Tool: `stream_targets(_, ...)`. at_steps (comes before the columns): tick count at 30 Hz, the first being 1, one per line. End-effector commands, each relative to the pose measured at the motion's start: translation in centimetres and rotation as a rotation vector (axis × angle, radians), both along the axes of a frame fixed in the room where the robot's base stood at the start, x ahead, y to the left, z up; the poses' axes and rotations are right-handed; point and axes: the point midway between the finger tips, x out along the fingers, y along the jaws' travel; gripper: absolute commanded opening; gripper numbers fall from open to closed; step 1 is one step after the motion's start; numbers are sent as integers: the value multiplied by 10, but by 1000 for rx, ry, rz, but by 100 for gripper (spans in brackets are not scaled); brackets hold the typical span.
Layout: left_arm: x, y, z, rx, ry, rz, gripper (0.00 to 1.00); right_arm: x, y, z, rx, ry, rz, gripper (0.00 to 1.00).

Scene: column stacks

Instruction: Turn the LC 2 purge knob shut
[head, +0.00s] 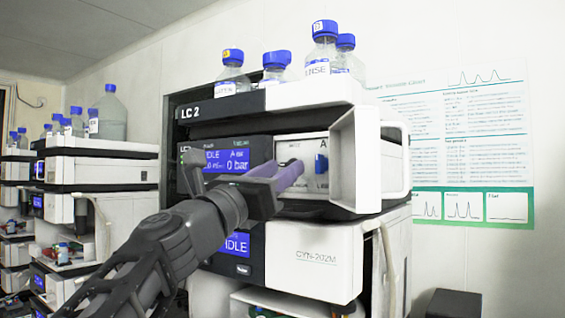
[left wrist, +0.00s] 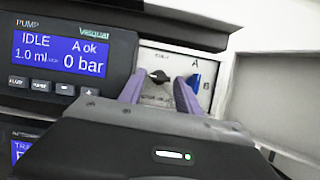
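The LC 2 stack carries its name on a dark upper panel (head: 215,108). Its pump module has a lit display (head: 228,160) reading IDLE and 0 bar, with a pale valve panel (head: 308,146) to the right. A small black knob (left wrist: 158,76) shows on that panel in the left wrist view, its handle lying roughly sideways. My left gripper (left wrist: 158,92) is open, its purple fingers apart with the knob seen between them; I cannot tell whether they touch it. In the head view my left gripper (head: 289,176) reaches the panel and partly hides it. My right gripper is not in view.
A blue part (head: 321,165) marked A and B sits just right of the fingers. A white door (head: 370,160) stands open beside the panel. Blue-capped bottles (head: 322,50) stand on top. Another stack (head: 100,170) is at left.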

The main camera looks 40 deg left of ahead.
Motion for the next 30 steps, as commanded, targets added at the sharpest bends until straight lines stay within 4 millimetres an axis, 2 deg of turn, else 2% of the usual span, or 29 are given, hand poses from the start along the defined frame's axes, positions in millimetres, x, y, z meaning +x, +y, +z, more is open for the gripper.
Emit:
stream_targets(4,9,1,4,-1,0,1,40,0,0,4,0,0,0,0)
stream_targets(12,10,0,4,-1,-1,0,39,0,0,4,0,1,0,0)
stream_targets(26,10,0,4,-1,0,0,2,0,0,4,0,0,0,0)
stream_targets(30,10,0,4,-1,0,0,0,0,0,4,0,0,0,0)
